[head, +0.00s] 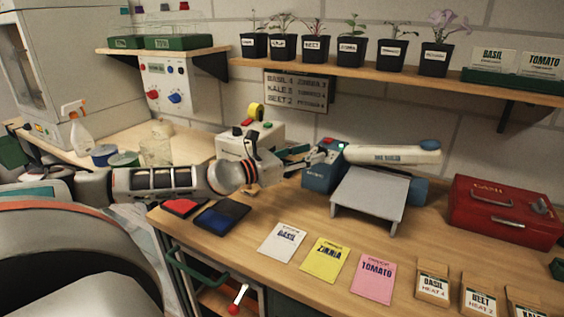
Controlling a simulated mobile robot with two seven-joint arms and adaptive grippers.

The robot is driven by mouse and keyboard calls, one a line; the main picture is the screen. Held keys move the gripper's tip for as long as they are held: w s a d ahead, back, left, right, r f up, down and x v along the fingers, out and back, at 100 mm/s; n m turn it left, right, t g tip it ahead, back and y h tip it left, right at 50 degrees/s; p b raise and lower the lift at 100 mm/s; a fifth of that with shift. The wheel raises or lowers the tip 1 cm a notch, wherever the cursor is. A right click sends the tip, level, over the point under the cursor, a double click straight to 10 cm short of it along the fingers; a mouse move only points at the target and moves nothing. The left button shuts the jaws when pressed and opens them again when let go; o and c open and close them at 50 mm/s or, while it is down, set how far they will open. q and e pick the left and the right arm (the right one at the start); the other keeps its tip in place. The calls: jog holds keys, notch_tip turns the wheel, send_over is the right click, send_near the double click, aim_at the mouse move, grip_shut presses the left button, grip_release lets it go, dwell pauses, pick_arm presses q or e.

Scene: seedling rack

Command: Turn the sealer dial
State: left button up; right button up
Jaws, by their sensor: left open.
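The bag sealer is a blue box (322,178) with a long white sealing arm (390,153) reaching right, standing on the wooden bench behind a grey stand. A small red spot shows on top of the box. My left gripper (310,158) reaches in from the left, its fingers open at the upper left part of the blue box. The fingers cover that part, so I cannot clearly make out the dial or tell whether they touch it. My right gripper is not in view.
A grey stand (371,186) sits before the sealer. A white device (233,140) is behind my left arm. Seed packets (325,258) and labelled brown packs (432,283) line the bench front. A red toolbox (500,222) stands right. A wall sign (298,92) lists seed names with numbers.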

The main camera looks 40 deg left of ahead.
pick_arm(q)
jog(key=v, duration=0.8)
jog(key=shift+s, duration=0.4)
dwell(0.7)
jog(key=shift+a, duration=0.1)
dwell(0.5)
